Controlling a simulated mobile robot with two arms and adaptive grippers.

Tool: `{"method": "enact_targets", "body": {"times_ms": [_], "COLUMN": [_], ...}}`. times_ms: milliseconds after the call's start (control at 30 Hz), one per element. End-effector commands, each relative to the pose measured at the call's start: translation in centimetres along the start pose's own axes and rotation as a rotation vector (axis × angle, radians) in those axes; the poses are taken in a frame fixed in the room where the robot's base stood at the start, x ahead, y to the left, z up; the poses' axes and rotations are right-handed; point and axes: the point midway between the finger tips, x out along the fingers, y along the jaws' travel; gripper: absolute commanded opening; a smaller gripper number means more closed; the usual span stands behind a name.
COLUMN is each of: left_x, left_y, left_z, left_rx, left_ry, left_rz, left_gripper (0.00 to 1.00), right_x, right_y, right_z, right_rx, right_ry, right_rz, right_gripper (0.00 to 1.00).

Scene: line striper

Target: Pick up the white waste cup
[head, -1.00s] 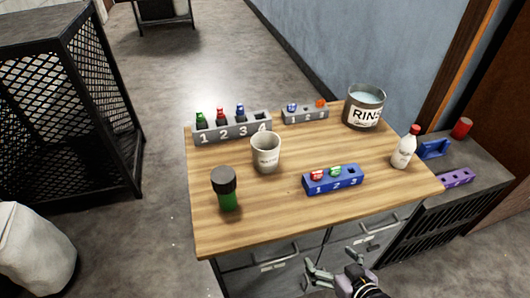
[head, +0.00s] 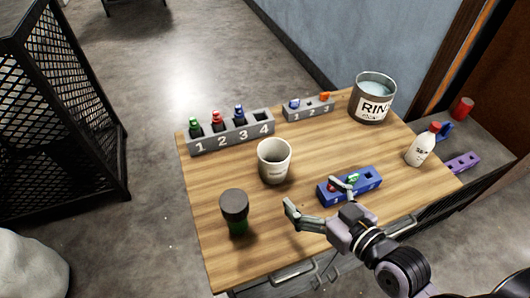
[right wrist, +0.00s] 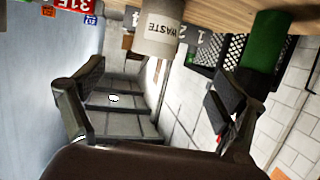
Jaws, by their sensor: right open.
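The white waste cup (head: 274,163) stands upright on the wooden table, left of its middle. In the right wrist view the cup (right wrist: 158,32), lettered WASTE, shows near the top, beyond and between the fingertips. My right gripper (head: 318,200) is open and empty over the front part of the table, in front of the cup and to its right, apart from it. One of its fingers overlaps the blue numbered block in the head view. My left gripper is not in view.
A green bottle with a dark cap (head: 235,212) stands left of the gripper. The blue block (head: 328,196) lies to the right. Behind are a grey four-slot rack (head: 230,137), a smaller grey rack (head: 308,112) and the rinse pot (head: 373,100). A white bottle (head: 420,150) stands at right.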

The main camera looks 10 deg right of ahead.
Motion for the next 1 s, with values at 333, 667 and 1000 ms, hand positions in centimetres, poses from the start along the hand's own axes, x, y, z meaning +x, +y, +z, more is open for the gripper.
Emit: {"method": "enact_targets", "body": {"times_ms": [333, 667, 1000], "left_x": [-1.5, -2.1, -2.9], "left_y": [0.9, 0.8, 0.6], "left_z": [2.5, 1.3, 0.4], "left_rx": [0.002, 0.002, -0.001], "left_ry": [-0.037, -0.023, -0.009], "left_rz": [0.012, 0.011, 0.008], "left_gripper": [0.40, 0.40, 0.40], "right_x": [6.3, 11.5, 14.7], "right_y": [0.0, 0.0, 0.5], "right_z": [-0.3, 0.0, 0.2], "right_rx": [0.004, 0.002, 0.002], "right_ry": [0.002, 0.000, 0.000], "right_rz": [0.000, -0.001, -0.001], "right_gripper": [0.90, 0.90, 0.90]}}
